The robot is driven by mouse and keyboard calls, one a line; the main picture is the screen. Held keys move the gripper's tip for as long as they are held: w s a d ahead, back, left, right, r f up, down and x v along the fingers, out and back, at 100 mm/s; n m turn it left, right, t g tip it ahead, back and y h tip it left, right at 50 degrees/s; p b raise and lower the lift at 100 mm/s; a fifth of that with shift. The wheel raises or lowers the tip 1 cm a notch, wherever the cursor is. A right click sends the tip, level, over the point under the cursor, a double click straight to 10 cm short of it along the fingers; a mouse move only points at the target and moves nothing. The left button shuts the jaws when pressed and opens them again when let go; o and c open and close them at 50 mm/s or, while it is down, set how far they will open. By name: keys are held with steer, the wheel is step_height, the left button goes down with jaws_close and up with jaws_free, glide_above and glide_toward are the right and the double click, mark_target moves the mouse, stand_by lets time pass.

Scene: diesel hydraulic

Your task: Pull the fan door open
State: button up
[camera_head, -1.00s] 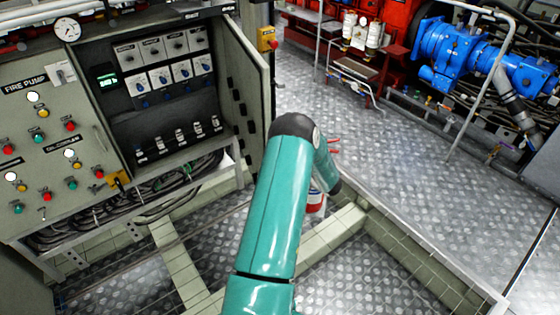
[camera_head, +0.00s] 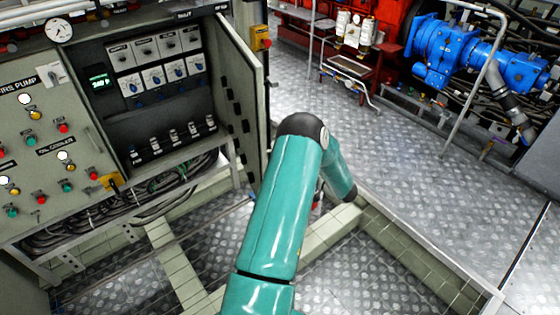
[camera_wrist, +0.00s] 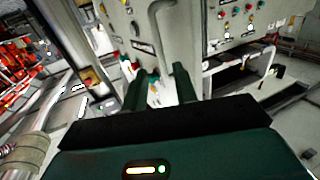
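In the wrist view a grey panel face carries buttons and a curved grey bar handle (camera_wrist: 160,40). My gripper (camera_wrist: 161,88) is pointed at this face, its two dark green fingers apart and a pale gap between them. The handle's lower end is just above and between the fingertips; I cannot tell whether they touch it. No fan label is readable, so I cannot tell which door is the fan door. In the head view one cabinet door (camera_head: 243,100) stands swung open. My gripper is hidden there behind my teal arm.
The control cabinet (camera_head: 22,125) has a fire pump panel with buttons and a small handle (camera_head: 95,139). Cables (camera_head: 125,205) hang below it. Low tiled ledges (camera_head: 395,240) frame the floor. Blue machinery (camera_head: 450,50) and pipes stand at the right. Checkered floor (camera_head: 400,150) lies clear between.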

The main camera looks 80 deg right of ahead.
steer(key=v, duration=0.6)
steer(key=shift+s, duration=0.35)
steer(key=shift+a, duration=0.1)
